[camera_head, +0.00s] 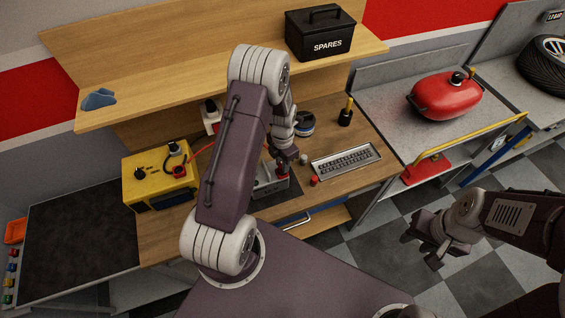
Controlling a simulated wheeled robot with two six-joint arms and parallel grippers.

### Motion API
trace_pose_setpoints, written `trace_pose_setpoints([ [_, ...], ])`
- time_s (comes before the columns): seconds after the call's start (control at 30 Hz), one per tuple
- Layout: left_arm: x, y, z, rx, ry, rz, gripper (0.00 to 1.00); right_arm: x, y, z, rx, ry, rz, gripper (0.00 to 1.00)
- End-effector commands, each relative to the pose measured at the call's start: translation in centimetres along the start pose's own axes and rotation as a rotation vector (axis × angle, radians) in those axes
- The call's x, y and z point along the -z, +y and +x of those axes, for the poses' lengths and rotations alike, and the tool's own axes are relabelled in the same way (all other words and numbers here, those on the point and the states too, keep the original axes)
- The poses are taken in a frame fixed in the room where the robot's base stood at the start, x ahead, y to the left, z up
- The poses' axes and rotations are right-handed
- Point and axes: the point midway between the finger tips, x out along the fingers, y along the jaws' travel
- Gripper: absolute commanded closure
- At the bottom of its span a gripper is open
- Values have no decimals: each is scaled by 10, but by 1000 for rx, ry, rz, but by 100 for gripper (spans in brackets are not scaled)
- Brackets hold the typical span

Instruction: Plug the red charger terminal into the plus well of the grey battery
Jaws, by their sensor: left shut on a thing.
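The grey battery (272,187) sits on a dark mat on the wooden bench, partly hidden behind my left arm. The yellow charger (158,172) stands to its left, and a red cable (205,152) runs from it behind my arm. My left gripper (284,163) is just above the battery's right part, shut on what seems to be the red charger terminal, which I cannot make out. The plus well is not clearly visible. My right gripper (421,251) is open and empty over the checkered floor, away from the bench.
A small red cap (315,181) lies right of the battery. Beyond it are a grey tray of small parts (346,159) and a yellow-handled tool (347,112). A black SPARES box (321,38) is on the shelf. A red tank (446,97) stands on the right bench.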

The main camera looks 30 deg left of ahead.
Motion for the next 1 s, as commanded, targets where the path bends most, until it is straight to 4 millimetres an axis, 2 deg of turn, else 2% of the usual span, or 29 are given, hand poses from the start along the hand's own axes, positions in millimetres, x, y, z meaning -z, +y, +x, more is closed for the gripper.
trace_pose_setpoints([
  [0.67, 0, 0, 18, 0, 0, 0, 100, -1, 0, 14, 0, 0, 0, 64],
  [0.7, 0, 0, 17, 0, -1, 0, 68, -1, 0, 13, 0, 0, 0, 64],
  [0.77, 0, 0, 17, 0, -1, 0, 51, -1, 0, 13, 0, 0, 0, 64],
  [1.0, 0, 0, 17, 0, 0, 0, 51, -1, 0, 13, 0, 0, 0, 64],
])
